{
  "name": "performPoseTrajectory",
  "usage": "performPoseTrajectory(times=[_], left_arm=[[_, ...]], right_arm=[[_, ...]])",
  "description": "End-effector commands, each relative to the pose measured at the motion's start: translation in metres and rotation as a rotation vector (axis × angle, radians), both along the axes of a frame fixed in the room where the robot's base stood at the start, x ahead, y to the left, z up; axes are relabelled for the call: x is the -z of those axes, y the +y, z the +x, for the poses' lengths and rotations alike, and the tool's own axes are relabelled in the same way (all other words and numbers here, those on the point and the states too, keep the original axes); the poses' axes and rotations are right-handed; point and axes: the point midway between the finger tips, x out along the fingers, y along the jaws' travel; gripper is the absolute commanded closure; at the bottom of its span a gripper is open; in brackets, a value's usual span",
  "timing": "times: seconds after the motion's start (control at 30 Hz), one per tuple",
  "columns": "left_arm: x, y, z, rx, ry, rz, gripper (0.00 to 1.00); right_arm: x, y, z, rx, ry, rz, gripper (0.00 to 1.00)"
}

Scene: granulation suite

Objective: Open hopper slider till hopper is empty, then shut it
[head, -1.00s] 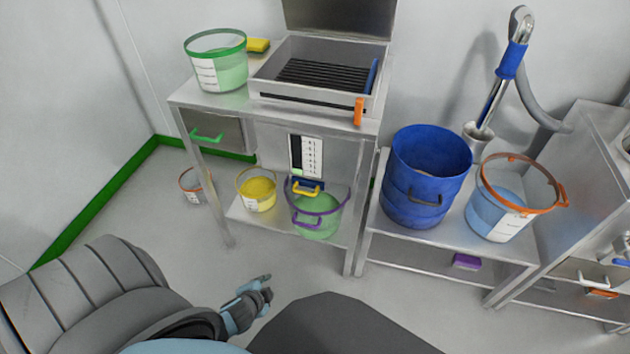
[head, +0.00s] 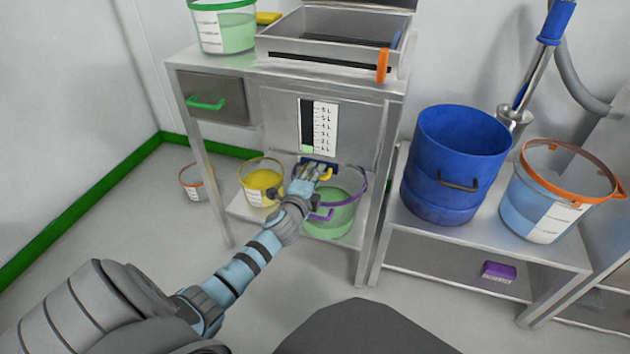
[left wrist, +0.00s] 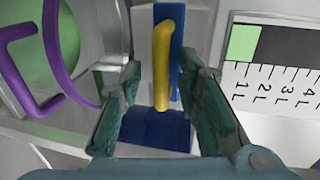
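The hopper (head: 285,49) is a steel box in the bench top with a raised lid. Its gauge (head: 318,127) on the bench front shows a green band low down, near the 1 L mark in the left wrist view (left wrist: 242,45). Below it is the slider's yellow handle (head: 326,174) on a blue plate; in the left wrist view the handle (left wrist: 162,65) stands between my open fingers. My left gripper (head: 308,176) is at the handle, partly covering it; contact is unclear. A purple-rimmed bucket (head: 336,222) with green contents stands below. My right gripper is out of view.
A yellow-filled bucket (head: 262,180) stands left of the purple-rimmed one on the lower shelf. A green-rimmed bucket (head: 226,28) is on the bench top. A blue drum (head: 455,165) and an orange-rimmed bucket (head: 545,205) stand to the right.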

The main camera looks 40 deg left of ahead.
Motion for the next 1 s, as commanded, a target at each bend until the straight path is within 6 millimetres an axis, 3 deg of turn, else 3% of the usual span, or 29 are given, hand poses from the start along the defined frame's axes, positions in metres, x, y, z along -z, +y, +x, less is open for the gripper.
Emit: performPoseTrajectory(times=[0.37,0.57,0.9,1.0], left_arm=[[0.001,0.002,0.007,0.0,0.001,0.0,0.71],[0.001,0.002,0.007,0.0,0.001,0.0,1.0],[0.001,0.0,0.007,0.003,0.0,-0.002,1.0],[0.0,-0.01,0.007,0.018,0.001,-0.005,1.0]], right_arm=[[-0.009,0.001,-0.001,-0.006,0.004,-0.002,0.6],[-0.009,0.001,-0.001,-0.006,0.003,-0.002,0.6],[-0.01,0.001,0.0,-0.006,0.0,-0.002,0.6],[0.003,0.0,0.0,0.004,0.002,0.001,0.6]])
